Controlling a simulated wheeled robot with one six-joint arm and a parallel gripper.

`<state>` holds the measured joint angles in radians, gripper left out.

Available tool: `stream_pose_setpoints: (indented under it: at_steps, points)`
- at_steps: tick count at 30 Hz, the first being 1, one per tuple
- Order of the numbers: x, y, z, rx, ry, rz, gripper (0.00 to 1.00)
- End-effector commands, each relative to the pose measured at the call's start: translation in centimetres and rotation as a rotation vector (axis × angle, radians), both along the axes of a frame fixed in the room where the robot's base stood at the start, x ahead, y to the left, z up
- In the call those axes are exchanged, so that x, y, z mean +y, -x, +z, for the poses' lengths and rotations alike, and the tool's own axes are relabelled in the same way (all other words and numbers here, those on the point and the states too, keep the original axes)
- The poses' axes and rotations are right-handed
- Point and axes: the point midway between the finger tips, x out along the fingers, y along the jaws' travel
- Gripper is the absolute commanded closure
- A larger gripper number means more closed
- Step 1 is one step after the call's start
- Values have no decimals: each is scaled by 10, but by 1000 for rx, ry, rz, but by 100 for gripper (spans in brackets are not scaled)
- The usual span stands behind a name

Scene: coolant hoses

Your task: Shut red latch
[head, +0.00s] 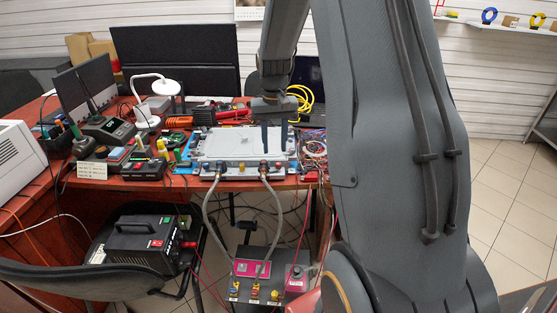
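A light grey cooling plate (238,145) lies on the red-brown table. Along its front edge sit small blue and red fittings; a left group (216,167) and a right group (264,165) each have a grey hose (281,210) running down. Red parts show in both groups, but they are too small to tell which is the red latch, or whether it is open or shut. My gripper (275,138) points down over the right part of the plate, behind the right fittings. Its two dark fingers are apart with nothing visible between them. I cannot tell whether they touch the plate.
A grey box (258,287) with magenta panels and coloured fittings stands low in front of the table. A black power unit (143,238) is at lower left. Tools and devices (112,128) crowd the table's left; wires (316,150) lie on the right. Tiled floor at right is clear.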

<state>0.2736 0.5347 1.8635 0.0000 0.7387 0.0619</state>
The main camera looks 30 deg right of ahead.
Motion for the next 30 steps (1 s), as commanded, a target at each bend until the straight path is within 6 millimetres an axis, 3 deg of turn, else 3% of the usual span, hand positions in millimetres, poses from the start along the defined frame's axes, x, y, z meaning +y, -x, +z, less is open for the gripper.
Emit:
stream_pose_setpoints:
  at_steps: [3, 6, 21, 30]
  points:
    - [-18, -13, -6, 4, -1, -29, 66]
    - [-23, -17, -9, 6, -2, -37, 66]
    - [-23, -17, -74, 8, -2, -37, 66]
    - [-23, -17, -85, 5, -2, -37, 66]
